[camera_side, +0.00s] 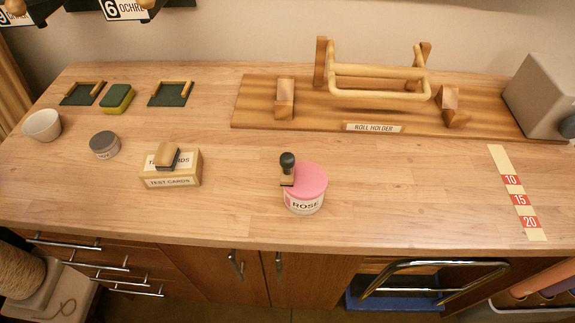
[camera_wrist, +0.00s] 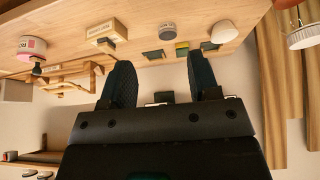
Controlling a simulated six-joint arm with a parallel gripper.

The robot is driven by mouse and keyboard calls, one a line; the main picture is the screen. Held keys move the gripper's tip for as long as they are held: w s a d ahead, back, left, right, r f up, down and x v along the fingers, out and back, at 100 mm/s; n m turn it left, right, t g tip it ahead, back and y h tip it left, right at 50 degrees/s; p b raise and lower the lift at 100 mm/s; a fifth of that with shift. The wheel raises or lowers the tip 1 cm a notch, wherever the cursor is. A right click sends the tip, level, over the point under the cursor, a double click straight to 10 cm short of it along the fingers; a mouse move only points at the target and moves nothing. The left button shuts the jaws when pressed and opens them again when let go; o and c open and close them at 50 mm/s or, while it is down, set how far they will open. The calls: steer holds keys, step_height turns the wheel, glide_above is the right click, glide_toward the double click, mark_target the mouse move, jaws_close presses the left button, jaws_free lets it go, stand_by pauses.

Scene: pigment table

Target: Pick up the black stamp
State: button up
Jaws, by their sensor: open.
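The black stamp (camera_side: 287,163) has a dark round knob and a wooden base. It stands upright and appears to rest on the left edge of the pink lid of the rose jar (camera_side: 305,203). In the wrist view, the stamp (camera_wrist: 37,71) is small at the far left, by the jar (camera_wrist: 33,46). A second stamp (camera_side: 167,154) with a wooden handle sits on the test cards box (camera_side: 172,181). My gripper (camera_wrist: 160,68) shows only in the wrist view, with its two dark fingers wide apart and nothing between them. It is well away from the black stamp.
A wooden roll holder (camera_side: 250,105) lies behind the jar. A grey block (camera_side: 540,95) is at the right, near a numbered strip (camera_side: 517,195). A grey-lidded jar (camera_side: 104,145), white bowl (camera_side: 42,125), green sponge (camera_side: 117,98) and two dark trays (camera_side: 172,96) are left. The table around the rose jar is clear.

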steer(key=w+d+r+m+h, duration=0.1)
steer(key=w+d+r+m, duration=0.25)
steer(key=w+d, duration=0.45)
steer(key=m+g+h, duration=0.2)
steer(key=m, duration=0.3)
glide_above(284, 159)
steer(key=s+a, duration=0.3)
steer(key=s, duration=0.1)
step_height(284, 159, down, 4)
steer(key=r, duration=0.1)
steer(key=x, duration=0.8)
steer(key=shift+w+f, duration=0.1)
steer(key=shift+f, duration=0.15)
steer(key=shift+x, duration=2.85)
steer(key=shift+a, duration=0.1)
steer(key=shift+c, duration=0.3)
jaws_close()
steer(key=shift+f, duration=0.1)
